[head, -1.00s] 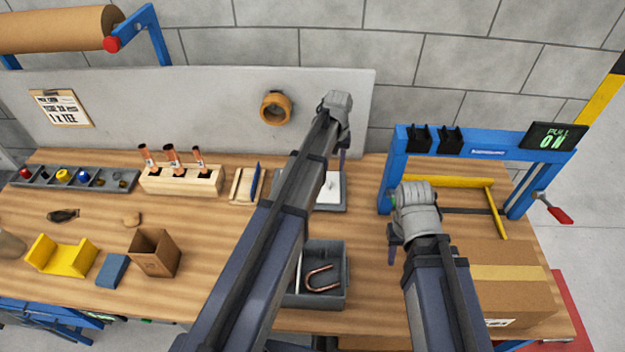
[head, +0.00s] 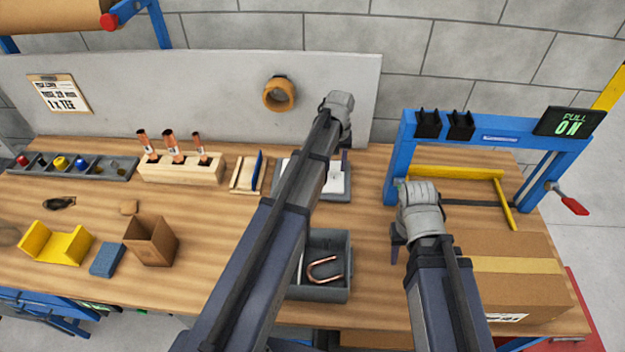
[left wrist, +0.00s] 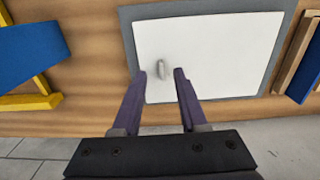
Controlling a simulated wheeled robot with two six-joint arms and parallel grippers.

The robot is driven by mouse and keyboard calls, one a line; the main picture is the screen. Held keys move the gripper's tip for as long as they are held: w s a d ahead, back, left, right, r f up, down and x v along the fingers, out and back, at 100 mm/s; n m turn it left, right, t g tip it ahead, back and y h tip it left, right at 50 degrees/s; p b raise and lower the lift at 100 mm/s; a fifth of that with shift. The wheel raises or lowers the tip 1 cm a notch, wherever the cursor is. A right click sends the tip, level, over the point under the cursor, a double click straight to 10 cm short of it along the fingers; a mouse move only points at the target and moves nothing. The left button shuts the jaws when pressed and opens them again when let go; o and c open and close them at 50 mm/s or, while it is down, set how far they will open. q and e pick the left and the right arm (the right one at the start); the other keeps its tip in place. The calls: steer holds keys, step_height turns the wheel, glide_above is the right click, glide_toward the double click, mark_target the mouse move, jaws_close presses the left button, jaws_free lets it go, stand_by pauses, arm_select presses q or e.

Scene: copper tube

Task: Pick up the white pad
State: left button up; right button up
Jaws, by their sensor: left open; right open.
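The white pad (head: 337,181) lies flat in a grey tray (head: 340,196) at the back of the bench, partly hidden by my left arm. In the left wrist view the white pad (left wrist: 220,50) fills much of the tray (left wrist: 126,28) and has a small grey knob (left wrist: 160,68) on top. My left gripper (left wrist: 160,74) is open, its purple fingertips on either side of the knob; contact cannot be told. In the head view it (head: 346,160) points down over the tray. My right gripper (head: 398,245) hangs empty beside the cardboard box.
A grey bin (head: 325,290) with a bent copper tube (head: 324,270) stands in front of the tray. A wooden rack (head: 262,174) stands left of it, a blue frame (head: 395,165) right. A cardboard box (head: 505,290) sits at the right.

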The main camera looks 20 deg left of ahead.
mark_target(334, 173)
arm_select(q)
step_height(334, 173, down, 3)
steer(key=shift+a+f+b, duration=0.1)
steer(key=shift+b, duration=1)
arm_select(e)
step_height(334, 173, down, 3)
steer(key=shift+f, duration=0.1)
arm_select(q)
steer(key=shift+s, duration=0.1)
steer(key=shift+c, duration=0.2)
jaws_close()
